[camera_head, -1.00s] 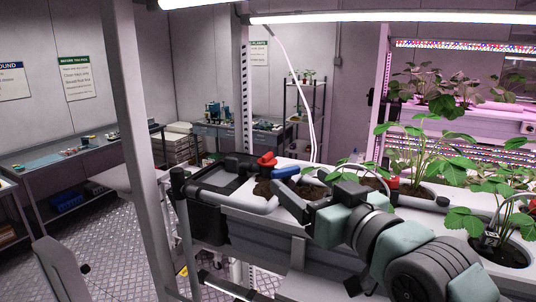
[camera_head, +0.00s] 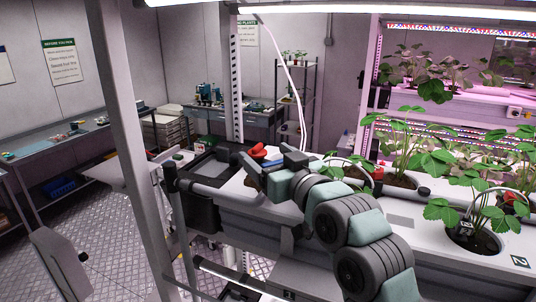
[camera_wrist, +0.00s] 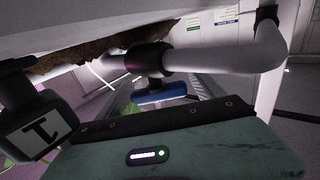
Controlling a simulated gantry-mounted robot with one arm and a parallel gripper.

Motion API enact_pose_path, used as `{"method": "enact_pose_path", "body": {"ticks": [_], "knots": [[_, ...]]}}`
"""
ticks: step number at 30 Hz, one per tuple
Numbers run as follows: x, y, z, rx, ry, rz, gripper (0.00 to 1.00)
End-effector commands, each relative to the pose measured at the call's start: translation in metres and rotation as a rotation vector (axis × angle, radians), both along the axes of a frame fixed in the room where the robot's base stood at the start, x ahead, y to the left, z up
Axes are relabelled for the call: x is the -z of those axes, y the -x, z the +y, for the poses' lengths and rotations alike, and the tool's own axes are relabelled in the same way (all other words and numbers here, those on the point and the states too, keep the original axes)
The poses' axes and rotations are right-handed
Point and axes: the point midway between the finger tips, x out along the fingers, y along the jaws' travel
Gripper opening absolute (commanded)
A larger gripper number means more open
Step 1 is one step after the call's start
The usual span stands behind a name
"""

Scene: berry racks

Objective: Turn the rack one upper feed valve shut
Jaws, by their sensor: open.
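A red valve handle (camera_head: 258,152) stands at the left end of the near white rack (camera_head: 232,187) in the head view. A blue handle (camera_head: 272,163) shows close beside it, partly hidden by my gripper (camera_head: 254,168). My gripper is open, right by these handles; contact cannot be told. In the wrist view a blue lever (camera_wrist: 160,95) hangs below a dark valve body (camera_wrist: 148,57) on a white pipe (camera_wrist: 220,58). It lies beyond the teal gripper body (camera_wrist: 215,150), apart from it. The fingertips are not clear there. I cannot tell from labels which handle is the upper feed valve.
A tag marked 1 (camera_wrist: 48,130) is close at left in the wrist view. Potted strawberry plants (camera_head: 400,150) fill the rack right of the handles. A grey upright post (camera_head: 125,120) stands left of the rack. The metal floor (camera_head: 110,235) farther left is mostly open.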

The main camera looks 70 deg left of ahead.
Motion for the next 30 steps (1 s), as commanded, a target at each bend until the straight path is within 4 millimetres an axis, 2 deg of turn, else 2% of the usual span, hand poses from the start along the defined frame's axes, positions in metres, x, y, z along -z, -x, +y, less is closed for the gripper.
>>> {"method": "enact_pose_path", "body": {"ticks": [4,26,30], "knots": [[0.0001,0.0001,-0.0001,0.0,0.0,0.0,0.77],[-0.0001,0.0005,-0.0003,-0.001,0.0,0.0,0.17],[0.0004,0.0007,-0.0004,0.0,-0.001,-0.001,0.16]]}}
